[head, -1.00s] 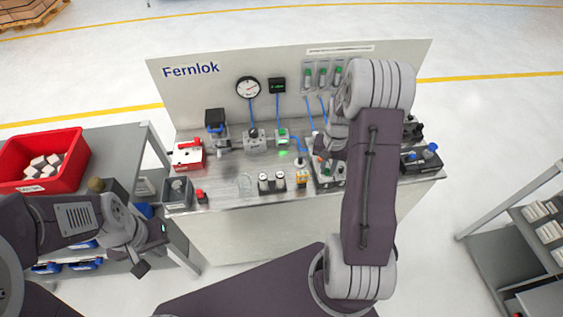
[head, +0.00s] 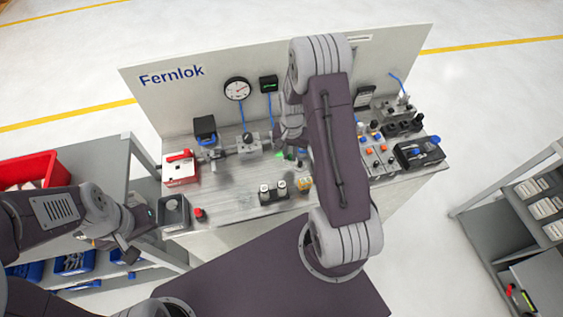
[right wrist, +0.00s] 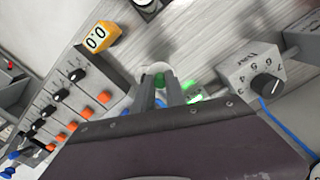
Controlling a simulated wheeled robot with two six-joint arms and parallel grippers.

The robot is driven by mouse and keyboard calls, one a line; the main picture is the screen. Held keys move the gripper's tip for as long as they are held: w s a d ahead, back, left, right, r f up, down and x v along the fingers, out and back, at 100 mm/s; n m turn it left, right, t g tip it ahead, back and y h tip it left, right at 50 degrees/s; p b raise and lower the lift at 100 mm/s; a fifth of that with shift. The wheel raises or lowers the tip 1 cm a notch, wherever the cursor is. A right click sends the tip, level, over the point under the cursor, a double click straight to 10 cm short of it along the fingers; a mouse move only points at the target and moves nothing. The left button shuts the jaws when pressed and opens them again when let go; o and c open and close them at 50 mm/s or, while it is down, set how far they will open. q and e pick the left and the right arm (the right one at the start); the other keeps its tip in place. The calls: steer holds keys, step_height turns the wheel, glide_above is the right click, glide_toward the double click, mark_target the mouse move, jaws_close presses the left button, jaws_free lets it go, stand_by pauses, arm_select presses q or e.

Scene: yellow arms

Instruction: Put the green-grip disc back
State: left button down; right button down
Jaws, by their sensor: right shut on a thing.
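In the right wrist view my right gripper (right wrist: 160,90) is shut on a small round pale disc with a greenish tint (right wrist: 158,76). It is held above the metal bench top, and the fingers hide part of it. In the head view the right gripper (head: 284,140) is largely hidden behind my arm, near the numbered-dial block (head: 247,142), which also shows in the right wrist view (right wrist: 265,84). The held disc cannot be made out in the head view. My left gripper (head: 140,237) is open and empty, left of the bench front.
A yellow counter (right wrist: 97,38) and a switch row (right wrist: 72,105) lie beside the right gripper. A red-handled box (head: 180,168) and twin-knob block (head: 273,192) stand on the bench (head: 225,190). The bench middle has free room.

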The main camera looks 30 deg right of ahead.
steer(key=a, duration=0.1)
steer(key=w+a+f, duration=0.1)
steer(key=shift+a+f, duration=0.3)
steer(key=shift+a, duration=0.05)
steer(key=shift+a+f, duration=0.1)
steer(key=shift+a, duration=0.05)
steer(key=shift+s, duration=0.25)
step_height(320, 180, down, 4)
steer(key=shift+w+r+p, duration=0.1)
steer(key=shift+p, duration=0.6)
steer(key=shift+w, duration=0.1)
steer(key=shift+f, duration=0.25)
steer(key=c, duration=1.5)
jaws_free()
steer(key=shift+o, duration=0.7)
steer(key=shift+r, duration=0.1)
